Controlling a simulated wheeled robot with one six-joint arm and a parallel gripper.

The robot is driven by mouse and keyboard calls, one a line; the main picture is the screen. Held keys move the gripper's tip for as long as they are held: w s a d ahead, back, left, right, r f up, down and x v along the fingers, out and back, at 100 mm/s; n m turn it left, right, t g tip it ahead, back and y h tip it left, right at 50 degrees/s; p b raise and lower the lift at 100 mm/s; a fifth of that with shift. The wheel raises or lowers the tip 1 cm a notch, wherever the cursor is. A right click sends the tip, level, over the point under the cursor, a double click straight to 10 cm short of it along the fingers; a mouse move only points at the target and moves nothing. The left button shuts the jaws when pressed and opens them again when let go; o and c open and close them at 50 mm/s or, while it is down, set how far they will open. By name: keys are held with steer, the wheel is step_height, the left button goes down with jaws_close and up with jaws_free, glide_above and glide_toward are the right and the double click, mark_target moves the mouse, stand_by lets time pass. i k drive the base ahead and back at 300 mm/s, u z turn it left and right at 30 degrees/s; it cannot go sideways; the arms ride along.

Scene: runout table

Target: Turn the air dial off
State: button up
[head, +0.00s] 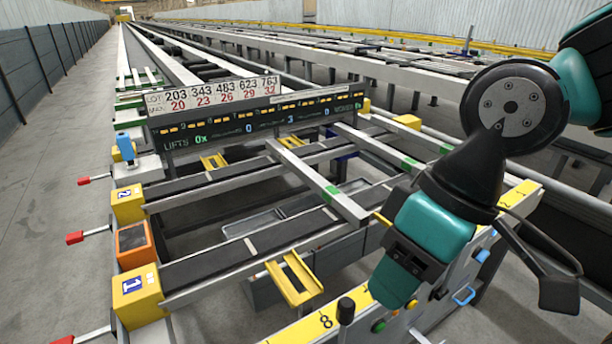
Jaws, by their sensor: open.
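The front panel (455,318) of the table, below a yellow numbered strip, carries several controls. A black upright knob (345,308) stands at its left by the figure 8. A smaller black control (440,292) sits farther right, partly beside my arm. I cannot tell which of these is the air dial, and no dial setting is readable. My gripper (392,292), teal and black, points down in front of the panel, right of the upright knob. It is open and appears empty. It hides part of the strip and the panel.
A green button (378,326), a blue handle (463,297) and a blue knob (482,256) are close by on the panel. A yellow bracket (294,280) stands left of my gripper. Red-tipped levers (75,238) stick out at the left. Grey floor (50,190) is clear there.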

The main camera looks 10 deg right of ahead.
mark_target(479, 254)
steer(key=z, duration=0.6)
steer(key=k, duration=1.3)
steer(key=z, duration=0.95)
steer(key=i, duration=1.7)
steer(key=u, duration=0.5)
